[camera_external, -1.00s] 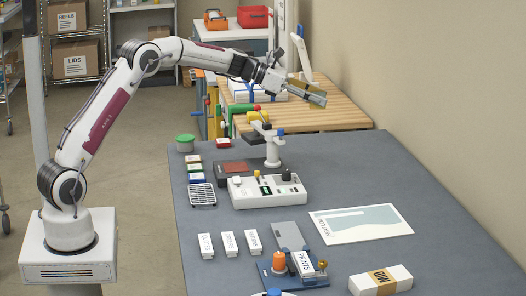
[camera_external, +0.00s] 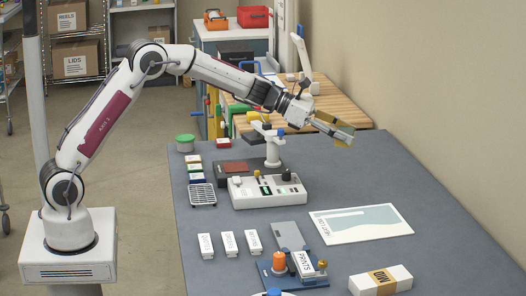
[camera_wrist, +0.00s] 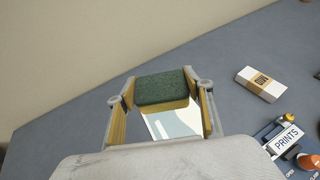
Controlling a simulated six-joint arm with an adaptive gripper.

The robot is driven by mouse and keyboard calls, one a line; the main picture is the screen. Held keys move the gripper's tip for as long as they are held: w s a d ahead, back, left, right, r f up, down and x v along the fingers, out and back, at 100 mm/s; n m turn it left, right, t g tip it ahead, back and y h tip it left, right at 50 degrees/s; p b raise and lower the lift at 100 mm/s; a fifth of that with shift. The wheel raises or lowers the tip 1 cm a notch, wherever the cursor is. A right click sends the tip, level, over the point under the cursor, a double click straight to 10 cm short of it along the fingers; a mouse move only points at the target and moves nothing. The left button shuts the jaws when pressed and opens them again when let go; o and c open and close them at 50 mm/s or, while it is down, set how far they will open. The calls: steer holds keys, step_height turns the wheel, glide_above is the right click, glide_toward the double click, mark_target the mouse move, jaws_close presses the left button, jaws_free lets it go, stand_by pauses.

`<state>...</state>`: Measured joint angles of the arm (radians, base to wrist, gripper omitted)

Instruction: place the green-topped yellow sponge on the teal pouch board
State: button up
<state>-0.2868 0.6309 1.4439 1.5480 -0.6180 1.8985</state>
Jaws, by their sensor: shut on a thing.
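My gripper (camera_external: 338,133) is shut on the green-topped yellow sponge (camera_external: 345,132) and holds it up in the air, above the far right part of the table. In the wrist view the sponge (camera_wrist: 162,89) shows its dark green face and a yellow edge between the two fingers. The pouch board (camera_external: 385,233) is a white sheet with a pale teal shape, lying flat at the table's right side. In the wrist view part of the board (camera_wrist: 174,126) shows below the sponge, between the fingers; the rest is hidden by my gripper.
A white OVO box (camera_external: 381,281), a blue stand with a PRINTS block (camera_external: 304,263) and an orange knob, and a white control box (camera_external: 267,192) surround the board. A small white post (camera_external: 272,150) stands behind. The wall borders the table's right side.

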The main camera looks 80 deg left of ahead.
glide_above(339, 220)
step_height(339, 220, down, 14)
steer(key=shift+f, duration=0.1)
stand_by(0.4)
steer(key=shift+f, duration=3.1)
steer(key=shift+f, duration=1.85)
steer(key=shift+f, duration=0.15)
steer(key=o, duration=0.7)
steer(key=shift+c, duration=0.2)
steer(key=shift+r, duration=0.2)
